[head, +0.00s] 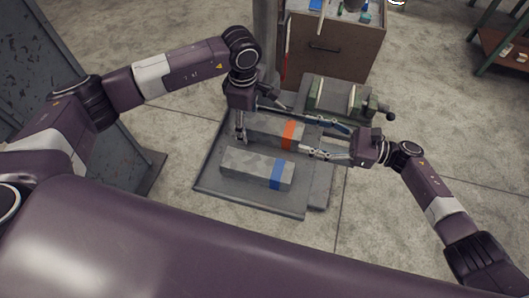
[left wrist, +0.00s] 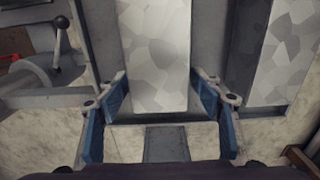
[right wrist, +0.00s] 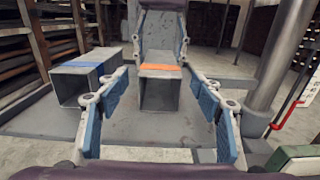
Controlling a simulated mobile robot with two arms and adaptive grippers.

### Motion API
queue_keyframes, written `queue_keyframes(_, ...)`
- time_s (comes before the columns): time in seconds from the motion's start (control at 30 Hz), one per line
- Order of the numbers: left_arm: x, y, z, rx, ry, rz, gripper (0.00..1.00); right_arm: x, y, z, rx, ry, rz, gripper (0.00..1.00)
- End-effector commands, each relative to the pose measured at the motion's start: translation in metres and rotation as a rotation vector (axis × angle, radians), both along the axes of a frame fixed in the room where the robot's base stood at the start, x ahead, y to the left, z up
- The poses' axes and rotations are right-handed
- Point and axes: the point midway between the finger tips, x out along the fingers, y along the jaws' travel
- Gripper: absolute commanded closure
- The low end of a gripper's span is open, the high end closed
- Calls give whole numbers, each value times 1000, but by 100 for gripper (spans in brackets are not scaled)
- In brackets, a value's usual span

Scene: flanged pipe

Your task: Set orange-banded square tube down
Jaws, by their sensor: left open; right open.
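The orange-banded square tube (head: 270,130) is a grey mottled hollow tube lying level on the grey base plate (head: 218,192). Its orange band and open end show in the right wrist view (right wrist: 160,92). My left gripper (head: 262,119) is open at the tube's left end, with a finger on either side; gaps show beside the tube in the left wrist view (left wrist: 153,55). My right gripper (head: 308,135) is open and empty off the orange end, its fingers spread to both sides. The tube's underside is hidden.
A blue-banded square tube (head: 250,167) lies parallel in front on the same plate. A green vise-like machine (head: 340,98) stands behind. A grey column (head: 266,45) and a brown cabinet (head: 333,50) are at the back.

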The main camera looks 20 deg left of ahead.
Motion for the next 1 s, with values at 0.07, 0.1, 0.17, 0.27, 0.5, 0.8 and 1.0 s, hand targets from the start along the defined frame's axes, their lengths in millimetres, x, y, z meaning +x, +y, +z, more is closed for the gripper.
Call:
queue_keyframes(0.07, 1, 0, 7, -1, -3, 0, 40, 0, 0, 0, 0, 0, 0, 40)
queue_keyframes(0.1, 2, 0, 12, -1, -4, 0, 40, 0, 0, 0, 0, 0, 0, 40)
queue_keyframes(0.17, 2, 0, 23, -1, -6, -1, 40, 0, 0, 0, 0, 0, 0, 40)
queue_keyframes(0.27, 2, 0, 45, -1, -8, 1, 40, 0, 0, 0, 0, 0, 0, 40)
queue_keyframes(0.5, 1, 0, 93, -1, -5, 0, 40, 0, 0, 0, 0, 0, 0, 40)
queue_keyframes(0.8, 0, 1, 118, 1, -1, 1, 40, 0, -4, 0, 0, 0, -1, 40)
queue_keyframes(1.0, 0, 1, 119, 1, -1, 1, 40, 1, -36, -1, -3, 2, -4, 40)
